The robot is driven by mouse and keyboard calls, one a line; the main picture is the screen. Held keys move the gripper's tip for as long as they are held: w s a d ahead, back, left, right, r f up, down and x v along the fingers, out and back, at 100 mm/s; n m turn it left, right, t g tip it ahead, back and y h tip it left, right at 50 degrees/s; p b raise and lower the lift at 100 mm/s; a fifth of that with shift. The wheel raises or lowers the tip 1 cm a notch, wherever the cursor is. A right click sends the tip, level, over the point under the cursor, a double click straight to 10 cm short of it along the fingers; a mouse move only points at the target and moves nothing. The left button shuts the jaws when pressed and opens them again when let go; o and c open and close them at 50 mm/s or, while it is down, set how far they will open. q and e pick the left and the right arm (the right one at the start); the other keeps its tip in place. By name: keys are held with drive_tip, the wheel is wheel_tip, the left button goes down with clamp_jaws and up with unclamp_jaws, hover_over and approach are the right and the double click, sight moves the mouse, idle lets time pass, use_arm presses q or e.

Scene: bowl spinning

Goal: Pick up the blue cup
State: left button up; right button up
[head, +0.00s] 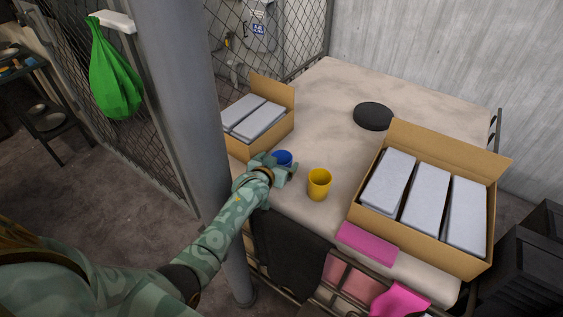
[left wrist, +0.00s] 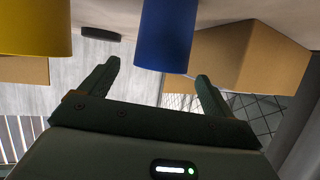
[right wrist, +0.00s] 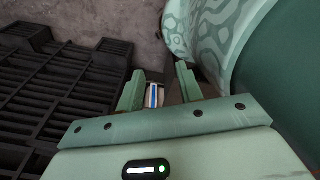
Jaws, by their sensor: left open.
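The blue cup (head: 283,157) stands on the table by the small cardboard box, partly hidden by my left gripper (head: 280,170). In the left wrist view the blue cup (left wrist: 167,38) shows between the two open fingers of my left gripper (left wrist: 157,75), a little nearer the right finger. The fingers look apart from the cup, with nothing held. My right gripper (right wrist: 158,80) shows only in the right wrist view. Its fingers are apart, with floor and a small blue and white thing behind the gap.
A yellow cup (head: 319,184) stands right of the blue cup. A small cardboard box (head: 244,146) is behind left, and a larger box (head: 413,242) is at right. A black round object (head: 373,116) lies farther back. A grey post (head: 196,120) stands left of the table (head: 322,95).

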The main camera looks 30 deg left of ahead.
sight(285, 155)
use_arm(q)
drive_tip(key=shift+f+b+x, duration=0.2)
drive_tip(key=shift+b+x, duration=0.45)
drive_tip(key=shift+x, duration=0.35)
drive_tip(key=b+x, duration=0.1)
drive_tip(key=x, duration=0.1)
drive_tip(key=b+x, duration=0.1)
drive_tip(key=x, duration=0.1)
drive_tip(key=shift+s+f, duration=0.1)
drive_tip(key=shift+f, duration=0.15)
drive_tip(key=shift+r, duration=0.25)
drive_tip(key=c, duration=1.1)
drive_tip(key=shift+o, duration=0.2)
use_arm(e)
drive_tip(key=f, duration=0.1)
drive_tip(key=s+f, duration=0.2)
drive_tip(key=shift+d+f, duration=0.25)
drive_tip(key=shift+f, duration=0.15)
